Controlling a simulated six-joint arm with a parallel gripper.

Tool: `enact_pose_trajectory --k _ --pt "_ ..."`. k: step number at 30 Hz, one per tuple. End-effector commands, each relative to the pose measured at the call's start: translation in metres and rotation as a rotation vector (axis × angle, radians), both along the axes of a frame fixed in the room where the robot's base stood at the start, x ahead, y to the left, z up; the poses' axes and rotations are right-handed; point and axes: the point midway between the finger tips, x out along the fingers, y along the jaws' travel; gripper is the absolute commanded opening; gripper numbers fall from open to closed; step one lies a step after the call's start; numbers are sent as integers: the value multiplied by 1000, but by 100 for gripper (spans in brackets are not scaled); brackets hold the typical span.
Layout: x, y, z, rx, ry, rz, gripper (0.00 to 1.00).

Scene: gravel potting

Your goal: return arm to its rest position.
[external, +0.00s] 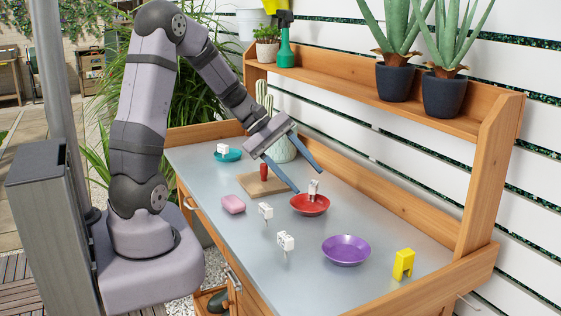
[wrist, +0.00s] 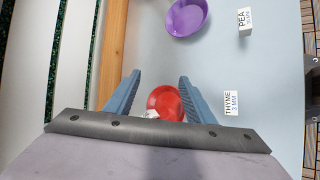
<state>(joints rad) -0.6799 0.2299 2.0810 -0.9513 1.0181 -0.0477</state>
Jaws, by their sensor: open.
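My gripper (external: 308,181) is open and empty, its two blue fingers spread above the red saucer (external: 308,207). A small white tag-like piece (external: 313,190) stands in or just behind that saucer. In the wrist view my gripper (wrist: 159,76) shows both fingers apart, with the red saucer (wrist: 165,101) visible between them and lower down. The white piece (wrist: 150,115) is partly hidden there by the gripper body. My arm reaches out over the bench, bent at the elbow.
On the grey bench (external: 215,170) are a purple saucer (external: 346,250), a teal saucer (external: 235,156) with a white tag, a pink block (external: 233,204), white tags (external: 265,210) (external: 285,241), a yellow piece (external: 403,264) and a wooden board (external: 252,185). A shelf (external: 440,118) with plants stands behind.

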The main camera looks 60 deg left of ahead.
Motion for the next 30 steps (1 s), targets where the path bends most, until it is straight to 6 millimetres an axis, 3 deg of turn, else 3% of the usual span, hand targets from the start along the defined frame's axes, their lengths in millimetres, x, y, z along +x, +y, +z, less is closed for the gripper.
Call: enact_pose_trajectory --k 1,6,10,15,22,30 --pt "-13 -23 22 52 30 -93 49" --pt "-66 -69 40 253 111 -402 49" --pt "-105 -88 60 415 137 -645 49" --pt "-144 -96 86 608 131 -937 49" --pt "-167 -94 108 775 93 -1190 49" --pt "-172 -93 110 823 76 -1260 49"
